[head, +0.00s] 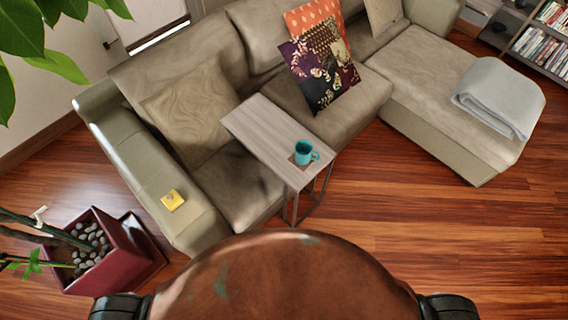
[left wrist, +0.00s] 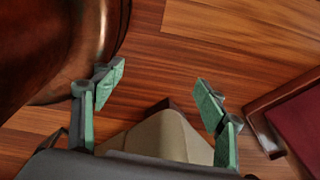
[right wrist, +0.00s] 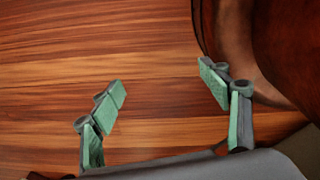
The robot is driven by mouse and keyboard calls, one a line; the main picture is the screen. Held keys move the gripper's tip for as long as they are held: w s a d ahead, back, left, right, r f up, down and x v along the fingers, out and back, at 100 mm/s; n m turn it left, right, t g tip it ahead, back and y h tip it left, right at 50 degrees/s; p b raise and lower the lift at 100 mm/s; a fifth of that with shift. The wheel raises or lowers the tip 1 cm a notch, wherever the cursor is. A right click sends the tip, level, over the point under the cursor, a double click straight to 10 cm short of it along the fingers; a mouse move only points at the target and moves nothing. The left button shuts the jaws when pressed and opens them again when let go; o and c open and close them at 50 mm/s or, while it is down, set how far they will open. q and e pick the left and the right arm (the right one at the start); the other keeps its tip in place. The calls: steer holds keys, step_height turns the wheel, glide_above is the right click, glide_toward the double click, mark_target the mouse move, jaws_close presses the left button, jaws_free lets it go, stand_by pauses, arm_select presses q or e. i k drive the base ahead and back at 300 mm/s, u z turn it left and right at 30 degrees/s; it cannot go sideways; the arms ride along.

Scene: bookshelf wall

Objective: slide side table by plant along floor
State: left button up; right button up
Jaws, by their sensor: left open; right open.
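The side table (head: 262,130) has a narrow grey wood top and thin dark legs. It stands by the front of the sofa, its top reaching over the seat. A teal mug (head: 304,152) stands on a small square coaster near its front end. The plant's dark red square pot (head: 118,256) holds grey stones and stands at the lower left. My left gripper (left wrist: 155,82) is open and empty above the floor. My right gripper (right wrist: 162,85) is open and empty above the floor. Neither gripper shows in the head view, and neither touches the table.
Bookshelves (head: 540,40) stand at the upper right. The wooden floor (head: 420,225) is clear to the table's right.

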mark_target(268, 133)
steer(key=u, duration=3.85)
steer(key=k, duration=2.8)
steer(key=z, duration=1.75)
